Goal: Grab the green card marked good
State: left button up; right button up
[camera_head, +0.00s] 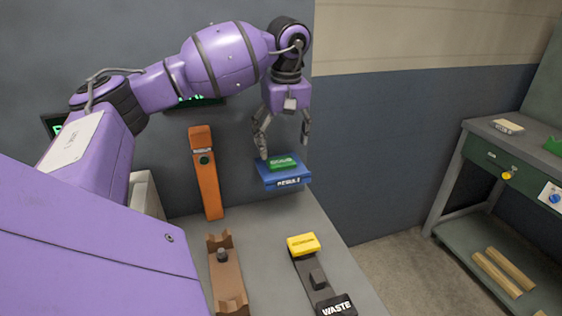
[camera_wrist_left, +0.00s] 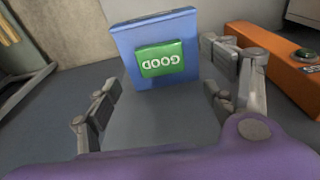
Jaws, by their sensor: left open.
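The green card (camera_head: 282,162) lies on a blue tray (camera_head: 286,183) with a label on its front edge that looks like "RESULT". In the left wrist view the green card (camera_wrist_left: 162,58) reads "GOOD" upside down, on the blue surface (camera_wrist_left: 126,42). My left gripper (camera_head: 283,148) is open and points down just above the card, its fingers apart on either side. In the left wrist view the open fingers of my left gripper (camera_wrist_left: 160,105) show at left and right with nothing between them. My right gripper is in neither view.
An orange post (camera_head: 207,180) with a green button stands left of the tray. A brown cradle (camera_head: 226,275), a yellow block (camera_head: 303,244) and a black "WASTE" block (camera_head: 336,306) sit on the grey table (camera_head: 270,235). A green workbench (camera_head: 485,155) stands at right.

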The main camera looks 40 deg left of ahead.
aim_at(281, 161)
pick_arm(q)
jog(key=f, duration=0.3)
jog(key=f+p, duration=0.1)
jog(key=f, duration=0.1)
jog(key=shift+w+a, duration=0.15)
jog(key=shift+a, duration=0.2)
jog(key=c, duration=1)
